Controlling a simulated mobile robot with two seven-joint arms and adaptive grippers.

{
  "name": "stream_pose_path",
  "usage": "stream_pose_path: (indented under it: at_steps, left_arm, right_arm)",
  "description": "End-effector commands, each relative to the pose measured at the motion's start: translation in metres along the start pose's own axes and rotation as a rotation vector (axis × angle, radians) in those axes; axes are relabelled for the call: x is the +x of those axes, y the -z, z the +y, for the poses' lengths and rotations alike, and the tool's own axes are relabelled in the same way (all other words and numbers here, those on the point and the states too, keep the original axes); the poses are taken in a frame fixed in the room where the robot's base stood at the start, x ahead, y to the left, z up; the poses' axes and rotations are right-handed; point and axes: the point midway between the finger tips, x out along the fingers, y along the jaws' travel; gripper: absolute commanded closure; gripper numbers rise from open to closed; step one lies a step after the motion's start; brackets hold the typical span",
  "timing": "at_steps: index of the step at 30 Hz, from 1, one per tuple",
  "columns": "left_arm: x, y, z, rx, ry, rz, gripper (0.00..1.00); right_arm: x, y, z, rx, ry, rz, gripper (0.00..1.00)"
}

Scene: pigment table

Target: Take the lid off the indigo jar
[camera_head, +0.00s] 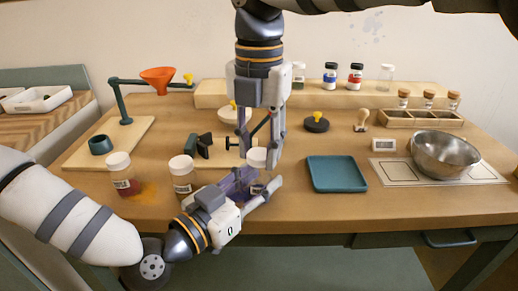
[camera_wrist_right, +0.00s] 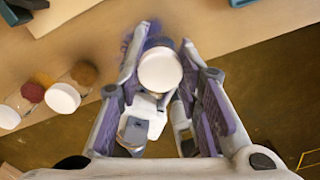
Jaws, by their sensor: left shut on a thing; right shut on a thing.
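The indigo jar (camera_head: 257,178) stands near the table's front edge, with purple powder around it and much of its body hidden by my grippers. Its white lid (camera_head: 257,157) is at the top of the jar; I cannot tell whether there is a gap beneath. My left gripper (camera_head: 259,186) comes in low from the left and is shut on the jar's body. My right gripper (camera_head: 259,160) points down from above and is shut on the lid. In the right wrist view the round lid (camera_wrist_right: 160,70) sits between the right fingers, with my left gripper (camera_wrist_right: 148,122) below it.
Two white-lidded jars, one red (camera_head: 123,175) and one brown (camera_head: 183,176), stand left of the indigo jar. A blue tray (camera_head: 337,174) lies to the right, with a metal bowl (camera_head: 445,154) beyond. A black disc with a yellow knob (camera_head: 316,123) lies behind.

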Motion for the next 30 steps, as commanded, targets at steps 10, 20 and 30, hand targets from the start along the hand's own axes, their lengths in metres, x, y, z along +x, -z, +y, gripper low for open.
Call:
stream_pose_path:
  at_steps: [10,20,30]
  left_arm:
    - [0.0,0.0,0.0,0.0,0.0,0.001,1.0]
    - [0.0,0.0,0.0,0.0,0.0,0.001,1.0]
    - [0.0,0.0,0.0,0.0,0.0,0.0,0.5]
  right_arm:
    - [-0.006,0.0,0.0,0.0,-0.001,0.001,1.0]
    - [-0.04,0.0,0.001,0.001,-0.003,-0.002,1.0]
    - [-0.046,0.0,0.0,0.0,0.0,0.001,1.0]
